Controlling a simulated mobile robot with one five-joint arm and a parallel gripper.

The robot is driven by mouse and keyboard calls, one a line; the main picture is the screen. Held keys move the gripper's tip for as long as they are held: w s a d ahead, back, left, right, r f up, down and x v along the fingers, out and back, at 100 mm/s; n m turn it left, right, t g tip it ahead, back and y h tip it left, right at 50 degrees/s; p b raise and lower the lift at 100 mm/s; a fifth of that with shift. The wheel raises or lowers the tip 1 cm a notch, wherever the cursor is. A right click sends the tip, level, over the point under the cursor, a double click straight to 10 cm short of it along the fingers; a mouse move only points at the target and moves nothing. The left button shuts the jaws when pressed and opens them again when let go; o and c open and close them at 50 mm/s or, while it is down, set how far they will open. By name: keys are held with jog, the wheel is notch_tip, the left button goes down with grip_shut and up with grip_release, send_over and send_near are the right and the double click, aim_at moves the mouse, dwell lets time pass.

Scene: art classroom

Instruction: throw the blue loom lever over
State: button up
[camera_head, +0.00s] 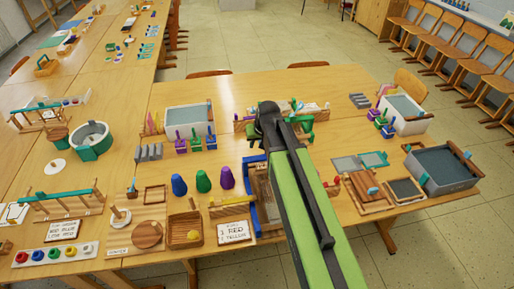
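A blue-framed wooden piece (251,207), possibly the loom, stands on the near table just left of my arm. My arm covers its right part, and I cannot make out a separate blue lever on it. My arm, lime green and black, reaches up from the lower right over the table. My gripper (268,116) is the dark end of it, above the middle of the table and beyond the blue frame in the picture. Its fingers are not clear, so I cannot tell whether it is open or holds anything.
Purple, green and blue cones (203,181) and a card reading red and yellow (234,232) stand left of the blue frame. Framed screens (405,189) and a grey tub (443,167) lie to the right. Grey-filled trays (187,118) stand farther back. Open floor lies beyond the table.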

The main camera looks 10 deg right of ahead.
jog(key=shift+r, duration=0.1)
jog(key=c, duration=0.7)
grip_shut()
jog(key=shift+s+a, duration=0.1)
dwell(0.4)
